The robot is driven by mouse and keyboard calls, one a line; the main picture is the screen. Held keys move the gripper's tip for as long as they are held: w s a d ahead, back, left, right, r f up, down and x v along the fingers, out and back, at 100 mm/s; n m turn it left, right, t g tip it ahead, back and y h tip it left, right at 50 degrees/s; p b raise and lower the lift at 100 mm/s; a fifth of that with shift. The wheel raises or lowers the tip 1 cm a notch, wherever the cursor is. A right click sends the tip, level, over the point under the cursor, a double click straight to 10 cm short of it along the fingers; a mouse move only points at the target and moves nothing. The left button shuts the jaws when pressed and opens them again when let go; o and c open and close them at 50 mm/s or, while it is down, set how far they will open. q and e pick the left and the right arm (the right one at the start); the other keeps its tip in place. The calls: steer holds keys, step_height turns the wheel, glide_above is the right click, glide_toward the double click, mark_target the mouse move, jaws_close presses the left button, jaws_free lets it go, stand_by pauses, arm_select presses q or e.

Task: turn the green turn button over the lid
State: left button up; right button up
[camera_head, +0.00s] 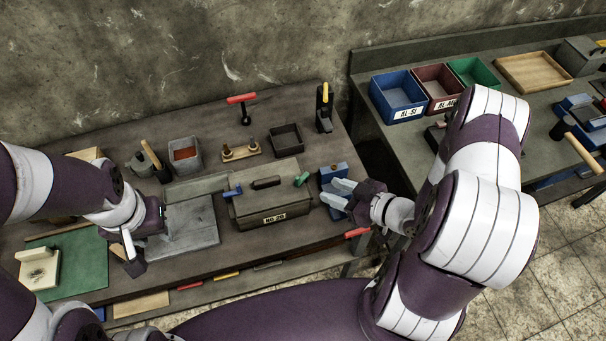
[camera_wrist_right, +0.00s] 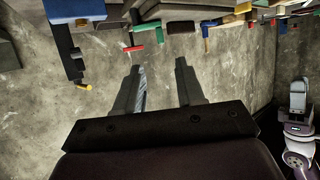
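The green turn button (camera_head: 301,179) sits at the right end of the lid on the grey box (camera_head: 272,218) marked NO 20. It points diagonally, up to the right. The lid carries a black handle (camera_head: 266,183) in its middle and a blue turn button (camera_head: 232,191) at its left end. My right gripper (camera_head: 337,193) is open and empty, just right of the box and apart from the green button. Its two spread fingers (camera_wrist_right: 159,82) also show in the right wrist view. My left gripper (camera_head: 128,246) is left of the grey plate; its fingers are partly hidden.
A blue block (camera_head: 333,174) stands right of the box, close to my right gripper. Behind the box are a black tray (camera_head: 286,139), a wooden holder (camera_head: 240,152) and a red-handled tool (camera_head: 241,100). A grey plate (camera_head: 188,228) lies left of the box.

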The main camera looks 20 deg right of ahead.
mark_target(299, 179)
steer(key=p+x, duration=0.1)
steer(key=x, duration=1.1)
steer(key=shift+a, duration=0.15)
jaws_close()
